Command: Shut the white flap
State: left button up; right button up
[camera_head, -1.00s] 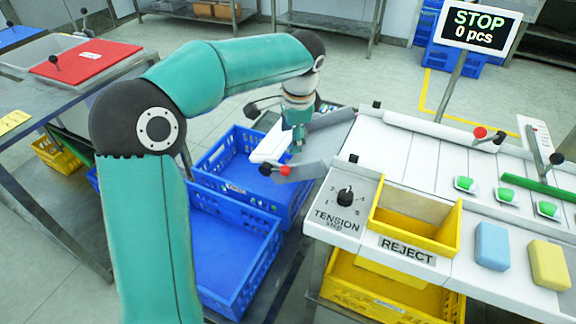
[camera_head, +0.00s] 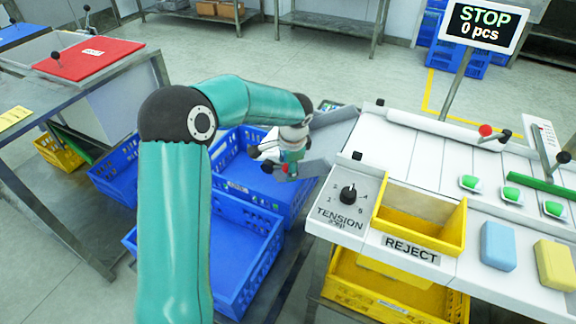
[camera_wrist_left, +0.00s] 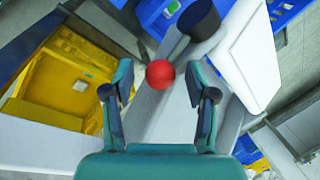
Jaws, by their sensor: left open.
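The white flap (camera_head: 270,140) shows in the head view as a pale panel at the left end of the machine, over the blue crates and partly hidden by my left gripper (camera_head: 290,168). In the left wrist view a white panel (camera_wrist_left: 250,58), likely this flap, slants at upper right. My left gripper (camera_wrist_left: 160,95) is open there. A red ball knob (camera_wrist_left: 160,74) with a black end (camera_wrist_left: 198,18) shows in and beyond the finger gap, over a grey surface. I cannot tell whether the fingers touch it. My right gripper is out of view.
Blue crates (camera_head: 235,252) stand below my left arm. A grey chute plate (camera_head: 332,135) is close to my gripper.

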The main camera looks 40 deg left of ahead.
pick_arm(q)
grip_shut()
dwell(0.3)
jog(key=shift+r, duration=0.1)
